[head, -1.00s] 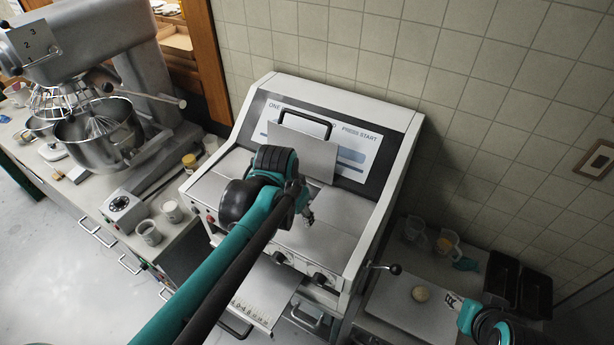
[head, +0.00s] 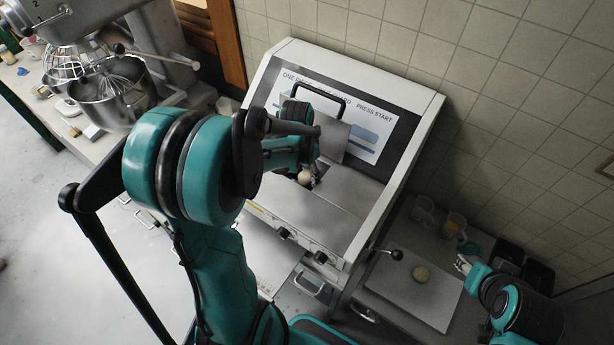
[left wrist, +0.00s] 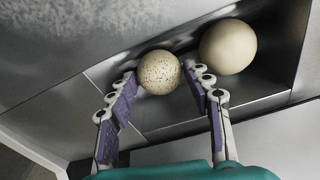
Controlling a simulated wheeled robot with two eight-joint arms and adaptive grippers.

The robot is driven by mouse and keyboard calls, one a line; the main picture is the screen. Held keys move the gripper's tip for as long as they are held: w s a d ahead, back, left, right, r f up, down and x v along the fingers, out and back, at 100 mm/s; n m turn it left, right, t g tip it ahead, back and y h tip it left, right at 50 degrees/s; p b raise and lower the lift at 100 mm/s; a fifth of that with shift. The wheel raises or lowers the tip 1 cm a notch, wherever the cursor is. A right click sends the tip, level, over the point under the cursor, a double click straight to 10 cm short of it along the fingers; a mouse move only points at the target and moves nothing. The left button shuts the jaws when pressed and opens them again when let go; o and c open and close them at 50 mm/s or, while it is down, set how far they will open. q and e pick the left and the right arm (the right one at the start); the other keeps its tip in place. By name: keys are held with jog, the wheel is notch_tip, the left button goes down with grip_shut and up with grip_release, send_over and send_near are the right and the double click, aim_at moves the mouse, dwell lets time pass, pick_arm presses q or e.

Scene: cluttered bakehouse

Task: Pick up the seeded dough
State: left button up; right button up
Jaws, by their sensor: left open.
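The seeded dough (left wrist: 160,72) is a small pale ball with dark specks, lying in the recess of the machine. In the left wrist view my left gripper (left wrist: 163,88) is open, with one fingertip on each side of this ball. Whether they touch it is unclear. A larger plain dough ball (left wrist: 228,46) lies just right of it, beside the right finger. In the head view one pale ball (head: 304,178) shows at my left gripper (head: 311,182); its specks are too small to tell. My right gripper (head: 462,265) is at the lower right, its jaw opening unclear.
The machine (head: 400,170) has a raised plate with a black handle (head: 315,92) close behind my left gripper. A mixer (head: 110,95) stands at the left.

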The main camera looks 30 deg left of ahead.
pick_arm(q)
jog(key=shift+f, duration=0.1)
jog(key=shift+c, duration=0.2)
jog(key=c, duration=0.5)
